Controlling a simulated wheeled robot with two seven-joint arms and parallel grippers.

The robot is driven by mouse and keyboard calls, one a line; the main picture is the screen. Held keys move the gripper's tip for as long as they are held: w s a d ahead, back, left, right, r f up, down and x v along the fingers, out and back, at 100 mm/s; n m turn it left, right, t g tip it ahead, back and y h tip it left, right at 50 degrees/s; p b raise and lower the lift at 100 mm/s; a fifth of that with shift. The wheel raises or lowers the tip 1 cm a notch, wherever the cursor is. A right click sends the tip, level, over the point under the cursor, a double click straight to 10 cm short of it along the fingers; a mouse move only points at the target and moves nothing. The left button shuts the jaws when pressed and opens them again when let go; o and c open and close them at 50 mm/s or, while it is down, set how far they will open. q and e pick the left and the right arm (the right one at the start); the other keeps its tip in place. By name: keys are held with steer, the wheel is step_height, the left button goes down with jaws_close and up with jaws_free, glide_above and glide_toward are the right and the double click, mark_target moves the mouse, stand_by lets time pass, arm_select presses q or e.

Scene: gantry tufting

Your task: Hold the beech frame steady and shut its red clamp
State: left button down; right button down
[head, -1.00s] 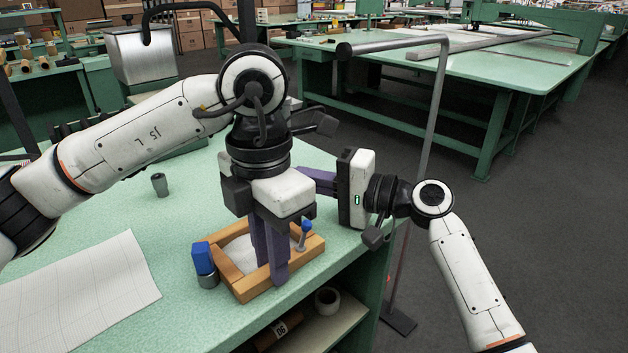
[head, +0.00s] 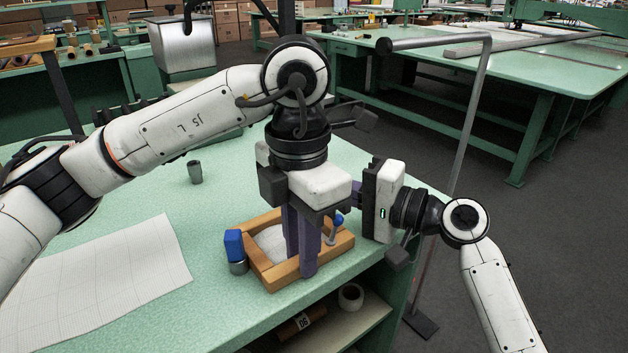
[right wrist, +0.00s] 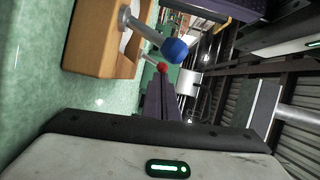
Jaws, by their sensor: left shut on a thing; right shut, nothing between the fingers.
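The beech frame (head: 285,276) lies on the green table with pale material inside it. My left gripper (head: 306,268) points down and is shut on the frame's near rail. A lever with a blue knob (head: 339,220) stands on the frame's right side; it also shows in the right wrist view (right wrist: 174,50). The red clamp's red knob (right wrist: 162,66) shows in the right wrist view beyond the blue knob. Its lever is mostly hidden there, and the clamp is hidden in the head view. My right gripper (right wrist: 161,84) is shut and empty, apart from both knobs.
A blue block on a metal cylinder (head: 236,252) stands at the frame's left corner. A grey cup (head: 195,172) and a gridded sheet (head: 105,270) are on the table (head: 215,310). A shelf below holds rolls (head: 350,296).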

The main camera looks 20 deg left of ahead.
steer(key=shift+s+a+r+n, duration=0.2)
steer(key=shift+r+n, duration=0.1)
steer(key=shift+n, duration=0.3)
steer(key=shift+s+a+r+n+h, duration=0.25)
steer(key=shift+n+h, duration=0.2)
steer(key=shift+n, duration=0.15)
steer(key=shift+s+a+r+n+h, duration=0.1)
steer(key=shift+s+n+h, duration=0.15)
steer(key=shift+n+h, duration=0.3)
steer(key=shift+s+a+r+n, duration=0.15)
steer(key=shift+s+a+n, duration=0.2)
steer(key=shift+n, duration=0.1)
steer(key=shift+d, duration=0.1)
steer(key=w+r, duration=0.2)
steer(key=w, duration=0.2)
steer(key=s+v, duration=0.1)
steer(key=v, duration=0.8)
steer(key=shift+s+r, duration=0.2)
steer(key=shift+r, duration=0.25)
arm_select(q)
steer(key=c, duration=1.6)
jaws_free()
